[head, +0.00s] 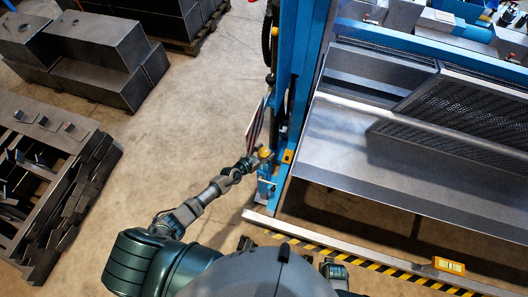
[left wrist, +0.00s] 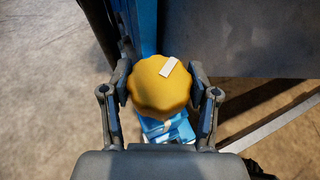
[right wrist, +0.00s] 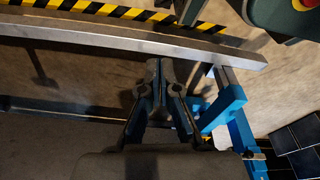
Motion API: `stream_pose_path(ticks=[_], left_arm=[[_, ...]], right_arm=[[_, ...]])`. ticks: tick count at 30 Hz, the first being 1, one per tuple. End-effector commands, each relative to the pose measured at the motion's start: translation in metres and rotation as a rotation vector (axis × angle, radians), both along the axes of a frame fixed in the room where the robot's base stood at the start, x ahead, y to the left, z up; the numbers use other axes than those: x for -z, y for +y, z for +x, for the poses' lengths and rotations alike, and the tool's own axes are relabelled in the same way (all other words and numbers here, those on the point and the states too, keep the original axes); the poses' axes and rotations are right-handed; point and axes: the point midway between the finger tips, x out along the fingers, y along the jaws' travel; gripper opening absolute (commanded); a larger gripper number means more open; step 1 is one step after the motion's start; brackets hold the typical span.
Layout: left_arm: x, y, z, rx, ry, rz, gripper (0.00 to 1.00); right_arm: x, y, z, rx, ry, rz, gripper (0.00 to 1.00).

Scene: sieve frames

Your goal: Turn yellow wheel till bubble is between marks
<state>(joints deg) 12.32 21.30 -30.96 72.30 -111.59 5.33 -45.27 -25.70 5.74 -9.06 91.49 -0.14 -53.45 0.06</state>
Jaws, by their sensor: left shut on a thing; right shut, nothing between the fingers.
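The yellow wheel (head: 265,153) sits on the blue post in the head view. In the left wrist view the yellow wheel (left wrist: 158,90) has a scalloped rim and a white strip on top, towards the upper right. My left gripper (left wrist: 160,82) is shut on it, one finger at each side of the rim; in the head view my left gripper (head: 254,160) is at the wheel. A small yellow box with a pale window (head: 448,265) is on the rail at lower right; no bubble or marks can be made out. My right gripper (right wrist: 159,68) is shut and empty.
A blue frame (head: 298,80) rises beside the wheel, with a large metal tray and mesh screen (head: 460,115) to its right. A metal rail (head: 330,244) and yellow-black striped edge (head: 400,278) run in front. Steel blocks (head: 95,50) stand left; the floor between is clear.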

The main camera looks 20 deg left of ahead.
Motion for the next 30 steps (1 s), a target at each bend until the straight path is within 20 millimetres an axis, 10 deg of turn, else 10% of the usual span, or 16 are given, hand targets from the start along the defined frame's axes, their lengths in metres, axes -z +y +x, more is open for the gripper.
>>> stream_pose_path(ticks=[13, 26, 27, 30], left_arm=[[0.0, 0.004, -0.001, -0.139, 0.004, 0.003, 0.25], [0.003, 0.003, -0.003, -0.15, 0.006, 0.006, 0.25], [0.004, 0.003, -0.003, -0.15, 0.006, 0.006, 0.7], [0.003, 0.002, -0.002, -0.149, 0.005, 0.005, 0.85]], right_arm=[[0.061, -0.011, -0.064, -0.013, 0.037, -0.006, 0.0], [0.067, -0.012, -0.072, -0.014, 0.039, -0.007, 0.0], [0.067, -0.012, -0.072, -0.014, 0.039, -0.006, 0.0], [0.068, -0.012, -0.072, -0.014, 0.04, -0.006, 0.0]])
